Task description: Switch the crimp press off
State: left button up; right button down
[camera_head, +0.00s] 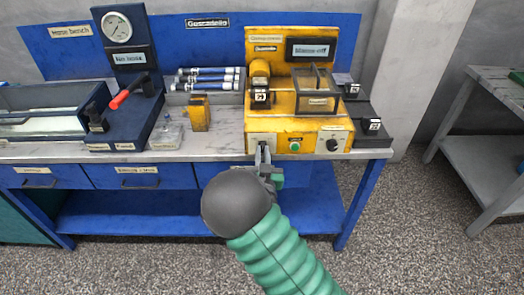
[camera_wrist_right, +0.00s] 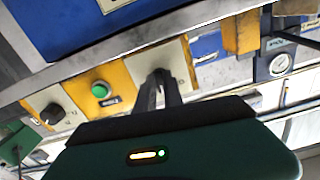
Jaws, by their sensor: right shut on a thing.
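The yellow crimp press (camera_head: 296,100) stands on the bench. Its front panel has a pale switch plate (camera_head: 256,139) at left, a green button (camera_head: 295,146) in the middle and a black knob (camera_head: 333,144) at right. My right gripper (camera_head: 263,152) is at the pale plate, its fingers shut on the small switch there, which they mostly hide. In the right wrist view, the fingers (camera_wrist_right: 158,88) meet at the pale plate (camera_wrist_right: 165,62), beside the green button (camera_wrist_right: 99,90); the black knob (camera_wrist_right: 52,113) is further left. My left gripper is out of view.
The bench edge (camera_head: 200,155) runs just below the panel, with blue drawers (camera_head: 140,176) under it. A gauge stand with a red-handled lever (camera_head: 129,92), a yellow block (camera_head: 199,114) and a tube tray (camera_head: 207,97) stand left of the press. A grey table (camera_head: 490,110) is at right.

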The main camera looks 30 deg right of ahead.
jog(key=n+p, duration=0.2)
jog(key=n, duration=0.3)
jog(key=shift+n+p, duration=1.3)
jog(key=shift+n, duration=1.3)
jog(key=shift+f, duration=0.1)
jog(key=c, duration=1.5)
grip_release()
jog(key=shift+o, duration=0.2)
